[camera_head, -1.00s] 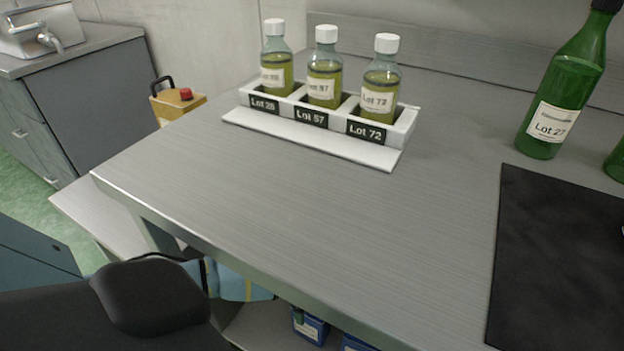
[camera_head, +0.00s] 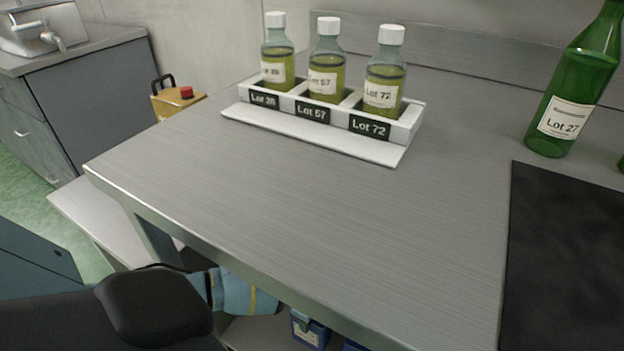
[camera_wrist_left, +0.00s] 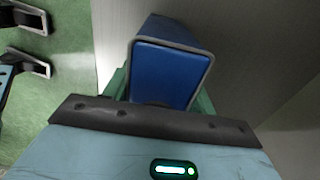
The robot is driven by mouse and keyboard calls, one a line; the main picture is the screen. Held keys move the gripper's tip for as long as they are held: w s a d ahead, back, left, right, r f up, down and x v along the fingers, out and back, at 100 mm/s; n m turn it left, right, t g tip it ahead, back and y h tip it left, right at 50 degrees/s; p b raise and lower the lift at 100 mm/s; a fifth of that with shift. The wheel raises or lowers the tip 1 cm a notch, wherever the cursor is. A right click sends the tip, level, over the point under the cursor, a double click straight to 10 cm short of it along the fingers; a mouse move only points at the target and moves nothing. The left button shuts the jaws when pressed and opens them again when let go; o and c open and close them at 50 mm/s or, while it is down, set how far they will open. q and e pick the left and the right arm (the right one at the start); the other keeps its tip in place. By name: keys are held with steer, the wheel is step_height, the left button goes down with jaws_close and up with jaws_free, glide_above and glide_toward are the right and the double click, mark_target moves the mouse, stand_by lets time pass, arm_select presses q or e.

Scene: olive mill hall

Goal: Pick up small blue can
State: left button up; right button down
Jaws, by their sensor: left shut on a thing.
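The small blue can (camera_wrist_left: 170,75) fills the upper middle of the left wrist view, its flat blue end facing the camera. My left gripper (camera_wrist_left: 163,92) is shut on it, with green fingers on either side. In the head view, my left arm reaches below the table's front edge, and its light blue gripper body (camera_head: 237,293) shows there. A blue can with a pale label (camera_head: 309,333) shows just right of it, a teal piece at its top. The table edge hides much of this area. My right gripper is not in view.
The table top (camera_head: 300,205) is clear in front of a white rack (camera_head: 330,137) with three labelled oil bottles. A green bottle (camera_head: 562,115) and a dark mat (camera_head: 570,260) are at right. Part of another blue item (camera_head: 354,346) shows under the table edge.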

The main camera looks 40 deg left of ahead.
arm_select(q)
jaws_close()
steer(key=shift+w, duration=0.1)
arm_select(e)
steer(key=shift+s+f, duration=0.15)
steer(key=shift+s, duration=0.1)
